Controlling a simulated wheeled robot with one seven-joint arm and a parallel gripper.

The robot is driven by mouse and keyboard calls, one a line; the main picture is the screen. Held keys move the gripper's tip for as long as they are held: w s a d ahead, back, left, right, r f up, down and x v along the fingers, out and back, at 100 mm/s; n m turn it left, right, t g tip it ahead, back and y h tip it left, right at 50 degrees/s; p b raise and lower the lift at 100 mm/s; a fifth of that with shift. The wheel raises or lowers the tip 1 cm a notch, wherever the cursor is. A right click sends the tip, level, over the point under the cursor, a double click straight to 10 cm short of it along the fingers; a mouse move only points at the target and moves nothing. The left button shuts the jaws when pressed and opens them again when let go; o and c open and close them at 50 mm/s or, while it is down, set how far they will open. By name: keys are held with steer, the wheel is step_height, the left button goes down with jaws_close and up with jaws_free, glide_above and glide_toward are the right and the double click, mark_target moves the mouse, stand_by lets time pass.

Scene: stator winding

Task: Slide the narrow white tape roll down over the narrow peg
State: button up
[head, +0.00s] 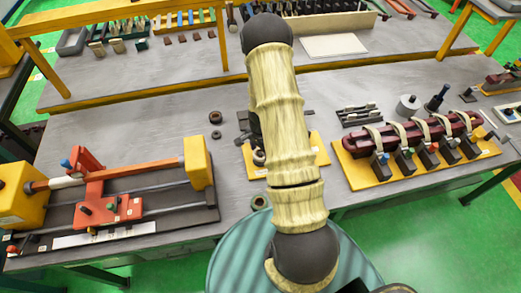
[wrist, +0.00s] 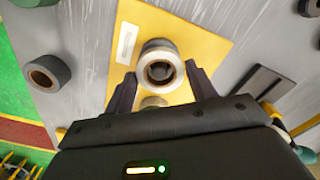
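The white tape roll (wrist: 160,67) is between the fingertips of my gripper (wrist: 160,70) in the wrist view. Both fingers lie close against its sides, and my gripper appears shut on it. The roll is over the yellow board (wrist: 205,20), with its dark hole facing the camera. A second, pale round thing (wrist: 154,102) shows below the roll, partly hidden by my gripper; I cannot tell whether it is a peg. In the head view my arm covers much of the board (head: 312,150), and a pale ring (head: 259,157) shows beside the arm. The narrow peg is not clearly visible.
Dark rolls (head: 215,117) lie on the grey table left of my arm, and another (head: 259,202) is near the front edge. An orange and yellow winding fixture (head: 95,195) stands at left. A yellow board with clamped red parts (head: 425,140) is at right.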

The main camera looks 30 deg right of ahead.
steer(key=o, duration=0.4)
step_height(320, 180, up, 17)
steer(key=b, duration=0.4)
steer(key=shift+r, duration=0.2)
stand_by(1.0)
steer(key=s+a+r+n+t, duration=0.1)
steer(key=s+a+r+n, duration=0.1)
steer(key=s+a+n, duration=0.2)
steer(key=s+a+r+n, duration=0.2)
steer(key=s+a+n, duration=0.2)
steer(key=a+n, duration=0.1)
steer(key=s+a+r+n+t, duration=0.1)
steer(key=s+a+n, duration=0.3)
steer(key=n, duration=0.1)
steer(key=shift+s+a+r+t, duration=0.25)
steer(key=shift+a+r+t, duration=0.05)
steer(key=shift+r, duration=0.1)
